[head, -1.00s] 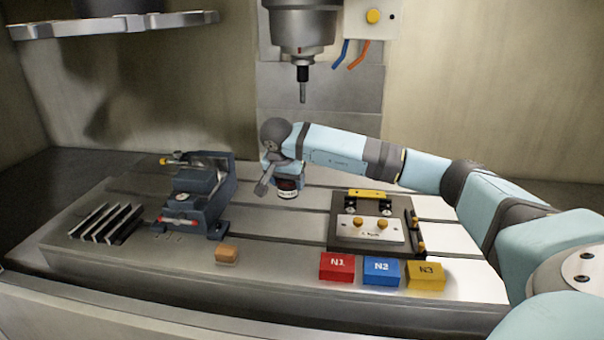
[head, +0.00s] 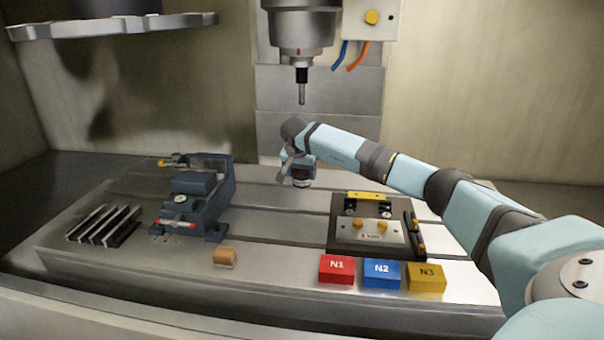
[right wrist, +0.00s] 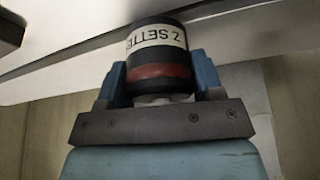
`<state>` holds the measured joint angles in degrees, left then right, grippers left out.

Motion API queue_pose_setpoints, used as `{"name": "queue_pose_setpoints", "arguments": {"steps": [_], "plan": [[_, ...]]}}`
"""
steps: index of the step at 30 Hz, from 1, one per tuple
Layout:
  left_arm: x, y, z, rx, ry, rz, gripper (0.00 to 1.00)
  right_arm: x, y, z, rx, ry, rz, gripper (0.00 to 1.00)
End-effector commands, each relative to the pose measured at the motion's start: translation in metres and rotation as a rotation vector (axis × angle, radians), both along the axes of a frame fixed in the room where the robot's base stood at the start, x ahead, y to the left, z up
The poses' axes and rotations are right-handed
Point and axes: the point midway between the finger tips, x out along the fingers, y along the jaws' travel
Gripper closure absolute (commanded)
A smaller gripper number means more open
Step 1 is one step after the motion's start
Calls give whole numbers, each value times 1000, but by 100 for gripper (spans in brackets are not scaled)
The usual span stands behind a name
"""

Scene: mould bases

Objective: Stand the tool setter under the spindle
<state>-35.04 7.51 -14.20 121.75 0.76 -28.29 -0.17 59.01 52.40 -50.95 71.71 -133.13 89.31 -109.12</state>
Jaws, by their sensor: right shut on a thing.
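The tool setter (head: 302,183) is a short dark cylinder with a white "Z SETTER" label and a red band. In the right wrist view the tool setter (right wrist: 158,52) sits between both blue fingers of my right gripper (right wrist: 160,80), which is shut on it. In the head view my right gripper (head: 299,172) points down over the back of the machine table (head: 270,200). The setter looks upright; I cannot tell whether its base touches the table. The spindle (head: 302,35), with a thin tool pointing down, hangs above the gripper in the picture. My left gripper is out of view.
A dark vise (head: 195,200) stands on the left, with several plates (head: 104,224) beside it. A fixture plate (head: 372,236) lies right of the setter. An orange block (head: 225,257) and red, blue and yellow blocks (head: 381,273) lie along the front.

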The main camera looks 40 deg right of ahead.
Motion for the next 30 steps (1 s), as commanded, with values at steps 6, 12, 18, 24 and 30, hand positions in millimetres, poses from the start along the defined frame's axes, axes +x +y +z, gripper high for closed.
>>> {"name": "queue_pose_setpoints", "arguments": {"steps": [6, 12, 18, 24, 30], "plan": [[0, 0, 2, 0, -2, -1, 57, 0, 0, 0, 0, -4, -1, 87], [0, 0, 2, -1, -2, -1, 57, 0, 0, -4, 0, 0, 0, 32], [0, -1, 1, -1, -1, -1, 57, 0, 0, -4, 0, 0, -1, 14], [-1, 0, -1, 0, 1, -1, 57, 0, 0, -2, 1, -1, -1, 14], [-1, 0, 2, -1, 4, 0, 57, -4, 9, 25, 0, -4, 2, 14]]}}
